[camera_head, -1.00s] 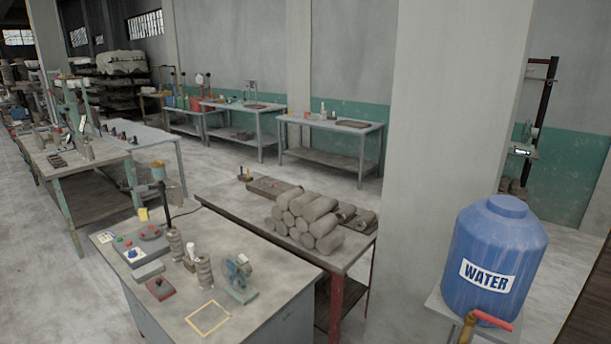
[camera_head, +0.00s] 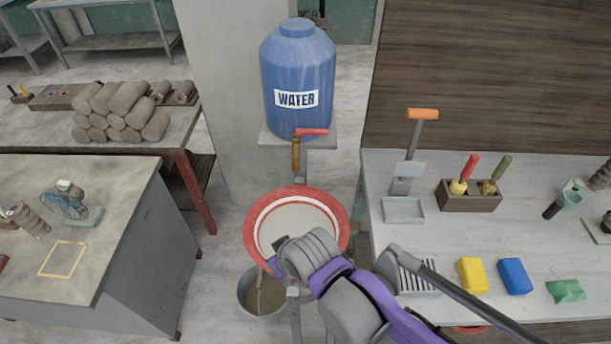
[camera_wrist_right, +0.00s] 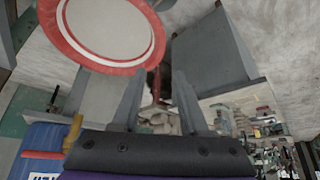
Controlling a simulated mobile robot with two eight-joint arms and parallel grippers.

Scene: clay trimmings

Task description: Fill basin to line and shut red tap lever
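The basin (camera_head: 342,214) has a red rim and a pale inside with a red ring line; I cannot tell its water level. It also shows at the top of the right wrist view (camera_wrist_right: 147,62). Behind it stands the blue barrel labelled WATER (camera_head: 298,65). Its brass tap (camera_head: 296,155) has a red lever (camera_head: 312,132) pointing right, roughly level. I see no clear stream below the spout. My right arm reaches over the basin's front edge, hiding part of it. My right gripper (camera_wrist_right: 158,95) is open and empty, fingers apart. My left gripper is out of view.
A bucket (camera_head: 245,292) stands below the basin. The right bench (camera_head: 440,240) holds a tool box (camera_head: 470,203), a yellow block (camera_head: 472,275) and a blue block (camera_head: 514,276). A table with stacked clay rolls (camera_head: 125,112) is at left.

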